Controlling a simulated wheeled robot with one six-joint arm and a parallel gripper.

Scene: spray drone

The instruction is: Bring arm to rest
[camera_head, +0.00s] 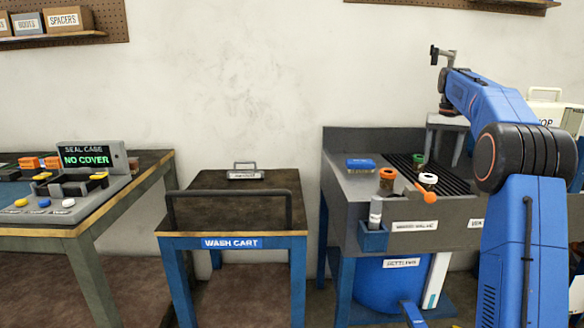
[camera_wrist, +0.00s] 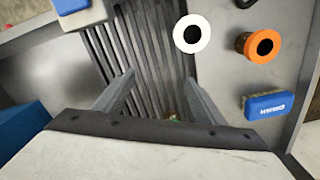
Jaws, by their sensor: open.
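My gripper (camera_head: 443,155) points down over the ribbed drainboard of the wash bench (camera_head: 350,205), at the right of the head view. Its two fingers are spread apart with nothing between them, as the wrist view shows (camera_wrist: 160,80). My blue arm reaches up and over to it from the right. Below are an orange-topped part (camera_head: 388,180), a white-topped part (camera_head: 428,181) and a green part (camera_head: 418,159). In the wrist view the orange-topped part (camera_wrist: 258,44) and white-topped part (camera_wrist: 192,34) stand clear of the fingers. A small green bit (camera_wrist: 172,117) is mostly hidden by my gripper.
A blue brush (camera_head: 360,165) lies at the bench's left. An orange knob (camera_head: 430,197) projects at the front edge. The wash cart (camera_head: 285,236) has a handle bar and a clear front top. A seal gage (camera_head: 95,160) reading NO COVER stands on the left table.

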